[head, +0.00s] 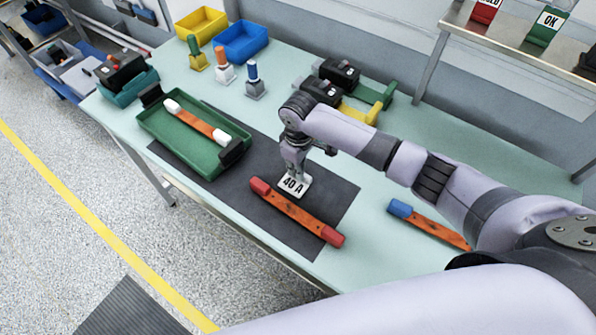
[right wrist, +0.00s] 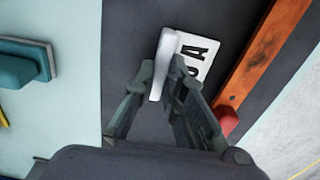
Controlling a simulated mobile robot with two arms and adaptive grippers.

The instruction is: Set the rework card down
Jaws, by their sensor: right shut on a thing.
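A white card (head: 303,190) printed "40 A" is the only card at my right gripper; I read no "rework" on it. My right gripper (head: 295,172) is shut on the card's upright edge, over the dark mat (head: 338,205). In the right wrist view the card (right wrist: 193,62) sits between the fingertips (right wrist: 166,72), its printed face lying out to one side. I cannot tell whether the card touches the mat. My left gripper is not in view.
A red-ended orange bar (head: 297,213) lies close beside the card. A green tray (head: 165,150) holds a white-ended bar. A blue-ended bar (head: 430,222) lies to the right. Black devices, coloured-top pegs and yellow and blue bins (head: 240,40) stand behind.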

